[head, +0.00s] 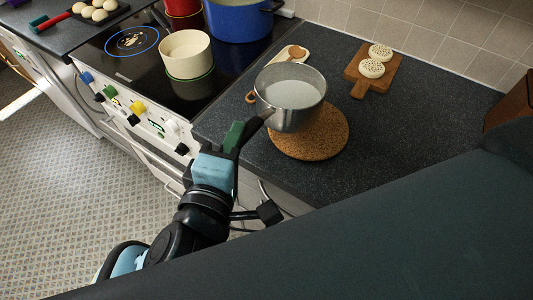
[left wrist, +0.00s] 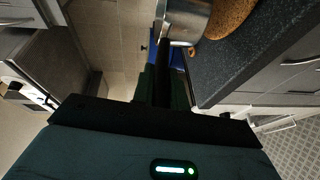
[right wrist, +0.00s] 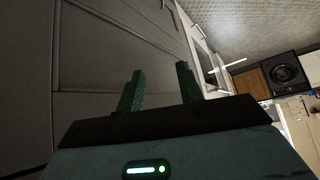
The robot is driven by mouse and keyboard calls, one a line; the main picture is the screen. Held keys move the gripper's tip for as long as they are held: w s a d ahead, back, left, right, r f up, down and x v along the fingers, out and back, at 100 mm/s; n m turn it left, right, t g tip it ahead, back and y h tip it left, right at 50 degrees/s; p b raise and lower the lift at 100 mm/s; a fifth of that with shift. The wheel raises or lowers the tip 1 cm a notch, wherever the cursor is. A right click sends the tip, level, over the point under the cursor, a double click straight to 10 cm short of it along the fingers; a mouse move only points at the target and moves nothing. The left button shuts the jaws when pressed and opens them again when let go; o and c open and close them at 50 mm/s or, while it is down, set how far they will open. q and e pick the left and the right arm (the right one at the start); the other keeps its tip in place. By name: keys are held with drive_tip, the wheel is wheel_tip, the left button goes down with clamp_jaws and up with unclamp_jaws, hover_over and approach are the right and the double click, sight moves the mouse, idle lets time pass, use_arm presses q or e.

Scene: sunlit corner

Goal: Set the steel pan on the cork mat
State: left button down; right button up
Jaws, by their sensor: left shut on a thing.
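The steel pan (head: 290,97) is upright, with a pale content inside, over the back left part of the round cork mat (head: 318,143). I cannot tell whether its base touches the mat. My left gripper (head: 243,132) is shut on the pan's dark handle (head: 267,115), at the counter's front edge. In the left wrist view the handle (left wrist: 163,60) runs from between the green fingers to the pan (left wrist: 186,18), with the mat (left wrist: 230,15) beside it. My right gripper (right wrist: 160,88) is open and empty, facing pale cabinet fronts, in the right wrist view.
A spoon rest with a wooden spoon (head: 293,53) lies behind the pan. A wooden board (head: 374,70) with two round crumpets is at the back. A cream pot (head: 187,54) and a blue pot (head: 238,18) stand on the hob to the left. The counter right of the mat is clear.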

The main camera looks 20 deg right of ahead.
use_arm(q)
drive_tip(key=d, duration=0.1)
drive_tip(key=s+d, duration=0.1)
drive_tip(key=d, duration=0.1)
drive_tip(key=shift+s+d, duration=0.2)
drive_tip(key=shift+s, duration=0.1)
drive_tip(key=f, duration=0.2)
drive_tip(key=d+f, duration=0.1)
drive_tip(key=shift+s+f+b, duration=0.3)
drive_tip(key=shift+s+f, duration=0.05)
drive_tip(key=shift+d, duration=0.1)
drive_tip(key=shift+f, duration=0.15)
